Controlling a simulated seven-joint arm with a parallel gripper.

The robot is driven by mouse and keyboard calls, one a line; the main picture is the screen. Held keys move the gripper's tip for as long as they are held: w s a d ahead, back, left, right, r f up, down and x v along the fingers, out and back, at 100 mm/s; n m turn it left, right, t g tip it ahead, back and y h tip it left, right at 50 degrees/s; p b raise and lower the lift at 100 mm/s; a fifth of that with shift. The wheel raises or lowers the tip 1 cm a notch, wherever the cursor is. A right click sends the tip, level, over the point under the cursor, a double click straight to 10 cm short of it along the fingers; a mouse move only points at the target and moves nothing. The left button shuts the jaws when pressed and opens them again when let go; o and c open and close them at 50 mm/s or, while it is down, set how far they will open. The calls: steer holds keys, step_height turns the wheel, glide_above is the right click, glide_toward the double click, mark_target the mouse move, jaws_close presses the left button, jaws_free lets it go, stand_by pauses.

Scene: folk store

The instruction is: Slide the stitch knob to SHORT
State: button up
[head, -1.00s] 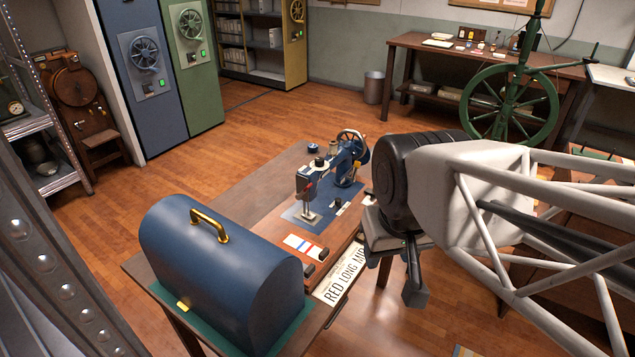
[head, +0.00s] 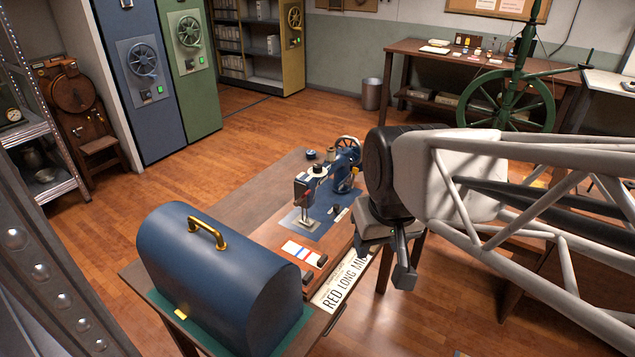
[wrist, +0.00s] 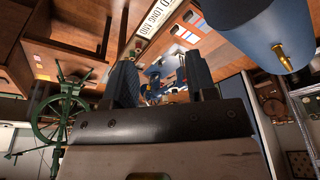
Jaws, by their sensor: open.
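A blue sewing machine (head: 345,168) stands on the wooden table, and it also shows small between my fingers in the wrist view (wrist: 153,76). In front of it are a white card with red and blue stripes (head: 302,252) and small dark knobs (head: 308,277). I cannot tell which one is the stitch knob. My gripper (head: 404,276) hangs right of the table, apart from the machine. In the wrist view its fingers (wrist: 160,80) are spread and empty.
A blue domed case (head: 215,278) with a brass handle fills the near end of the table (head: 255,185). A green spinning wheel (head: 507,100) and a back workbench (head: 420,52) stand beyond my arm. The floor left of the table is clear.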

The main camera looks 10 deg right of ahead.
steer(key=w+f+n, duration=0.1)
steer(key=w+f, duration=0.1)
steer(key=w, duration=1.3)
steer(key=n+t, duration=0.1)
steer(key=t, duration=0.1)
glide_above(337, 206)
steer(key=s, duration=0.3)
step_height(337, 206, down, 25)
steer(key=shift+d+y, duration=0.25)
steer(key=shift+y, duration=0.15)
steer(key=shift+x, duration=3.85)
steer(key=shift+s+f, duration=0.1)
steer(key=shift+s, duration=0.05)
jaws_close()
